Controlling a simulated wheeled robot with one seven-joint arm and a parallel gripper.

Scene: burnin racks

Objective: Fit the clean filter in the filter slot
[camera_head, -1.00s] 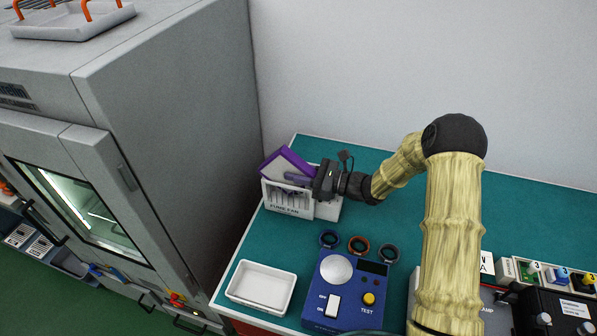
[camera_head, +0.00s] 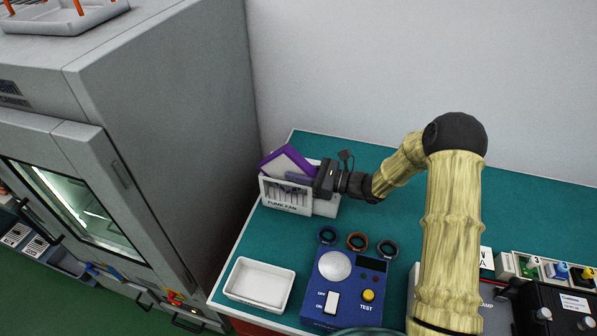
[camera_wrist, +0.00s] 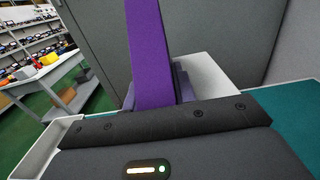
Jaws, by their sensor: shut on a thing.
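The clean filter (camera_head: 287,160) is a flat panel with a purple frame and a pale face. It is tilted above the white fume fan box (camera_head: 287,196), with its lower part hidden at the box top. My gripper (camera_head: 318,179) is shut on the filter and comes at it from the right. In the wrist view the filter's purple edge (camera_wrist: 150,55) rises from between the jaws, and part of the white box (camera_wrist: 207,80) shows behind it. The filter slot is hidden by the filter and gripper, so I cannot tell how far in the filter sits.
A tall grey oven cabinet (camera_head: 170,120) stands left of the bench. The green bench (camera_head: 440,205) is clear at the back right.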

